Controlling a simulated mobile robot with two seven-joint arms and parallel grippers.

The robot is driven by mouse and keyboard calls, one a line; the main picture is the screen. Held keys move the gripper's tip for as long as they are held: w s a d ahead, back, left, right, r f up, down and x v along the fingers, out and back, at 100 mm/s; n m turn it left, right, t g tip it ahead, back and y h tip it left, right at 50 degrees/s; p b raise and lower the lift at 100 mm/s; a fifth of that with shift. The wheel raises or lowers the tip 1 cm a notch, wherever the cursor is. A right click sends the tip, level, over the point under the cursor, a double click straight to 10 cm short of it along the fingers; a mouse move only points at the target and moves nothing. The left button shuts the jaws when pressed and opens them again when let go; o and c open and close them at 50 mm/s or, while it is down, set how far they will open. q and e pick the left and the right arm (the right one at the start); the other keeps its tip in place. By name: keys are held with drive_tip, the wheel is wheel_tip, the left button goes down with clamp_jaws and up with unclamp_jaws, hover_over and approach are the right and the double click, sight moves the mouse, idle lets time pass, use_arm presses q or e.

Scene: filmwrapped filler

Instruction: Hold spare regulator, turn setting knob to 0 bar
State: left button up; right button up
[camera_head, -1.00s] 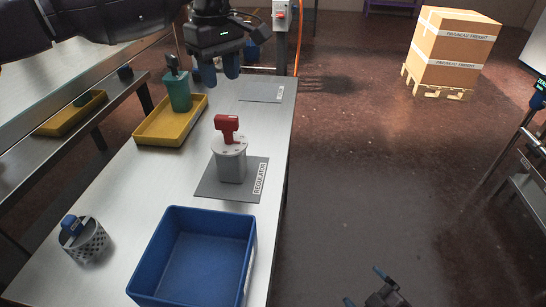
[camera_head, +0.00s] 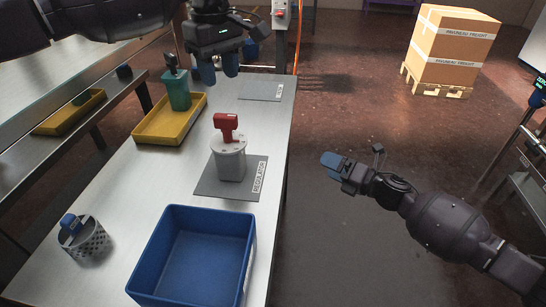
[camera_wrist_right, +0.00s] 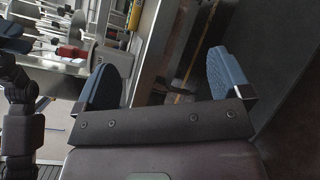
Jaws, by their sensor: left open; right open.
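The spare regulator (camera_head: 231,163) is a grey cylinder with a pale top and a red knob (camera_head: 226,125) shaped like a T. It stands upright on a grey mat (camera_head: 213,186) labelled REGULATOR. My left gripper (camera_head: 217,73) is open and empty, above the far part of the bench, behind the regulator. My right gripper (camera_head: 334,164) is beside the bench, over the floor, to the right of the regulator. In the right wrist view its two blue fingers (camera_wrist_right: 165,82) stand apart with nothing between them. The knob's scale cannot be read.
A blue bin (camera_head: 250,262) stands at the bench's near edge. A perforated cup (camera_head: 93,243) with a blue-topped item is at left. A second mat (camera_head: 262,90) lies bare farther back. A carton (camera_head: 452,48) sits on a pallet.

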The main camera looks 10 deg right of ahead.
drive_tip(key=w+a+r+n+g+y, duration=0.1)
drive_tip(key=a+r+n+g+y, duration=0.25)
drive_tip(key=a+n, duration=0.45)
drive_tip(key=n+g+y, duration=0.2)
drive_tip(key=n+g, duration=0.2)
drive_tip(key=n, duration=0.5)
approach(228, 154)
drive_tip(key=w+f, duration=0.3)
drive_tip(key=w, duration=0.1)
drive_tip(key=shift+w+d+f, duration=0.15)
drive_tip(key=shift+d+f, duration=0.15)
drive_tip(key=shift+f, duration=0.05)
drive_tip(key=x, duration=1.1)
drive_tip(key=shift+d, duration=0.1)
drive_tip(key=c, duration=1.4)
drive_tip(key=o, duration=0.7)
drive_tip(key=c, duration=0.5)
drive_tip(key=shift+o, duration=0.2)
